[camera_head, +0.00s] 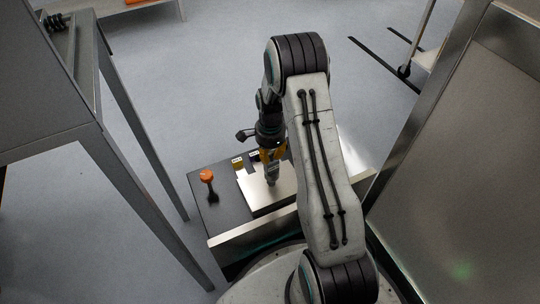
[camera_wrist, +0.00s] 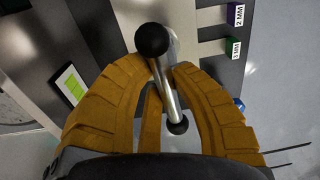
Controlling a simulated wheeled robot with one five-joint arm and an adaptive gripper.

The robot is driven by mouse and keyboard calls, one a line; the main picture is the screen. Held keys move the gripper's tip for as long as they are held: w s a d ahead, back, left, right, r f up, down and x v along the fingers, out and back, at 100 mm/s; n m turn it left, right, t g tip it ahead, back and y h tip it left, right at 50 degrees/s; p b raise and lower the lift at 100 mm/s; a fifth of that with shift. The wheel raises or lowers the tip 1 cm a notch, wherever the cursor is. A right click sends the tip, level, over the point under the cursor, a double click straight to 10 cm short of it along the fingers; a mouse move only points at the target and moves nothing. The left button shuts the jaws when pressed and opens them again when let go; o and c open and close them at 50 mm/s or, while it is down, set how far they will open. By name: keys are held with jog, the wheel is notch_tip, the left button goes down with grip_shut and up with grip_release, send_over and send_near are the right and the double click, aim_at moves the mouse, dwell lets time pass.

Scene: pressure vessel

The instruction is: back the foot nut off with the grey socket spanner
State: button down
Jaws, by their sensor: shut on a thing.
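My gripper (camera_head: 270,152) is over the dark deck in front of my body. In the wrist view its yellow-brown fingers (camera_wrist: 165,98) are closed around a tool with a steel cross bar (camera_wrist: 165,85) and black ball ends. I take this tool for the grey socket spanner. Its grey lower end (camera_head: 272,176) shows below the fingers in the head view, pointing down over a pale metal plate (camera_head: 257,198). Whether it touches the plate I cannot tell. The fingers hide part of the tool. I cannot make out the foot nut in either view.
An orange-topped tool (camera_head: 207,176) stands on the deck left of the plate. In the wrist view, purple "2 MM" (camera_wrist: 235,15) and green "3 MM" (camera_wrist: 233,50) blocks sit at upper right. A grey table (camera_head: 115,120) is left, a large metal panel (camera_head: 460,180) right. Floor beyond is mostly open.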

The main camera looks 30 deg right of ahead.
jog(key=shift+r+p, duration=0.95)
jog(key=shift+r, duration=0.8)
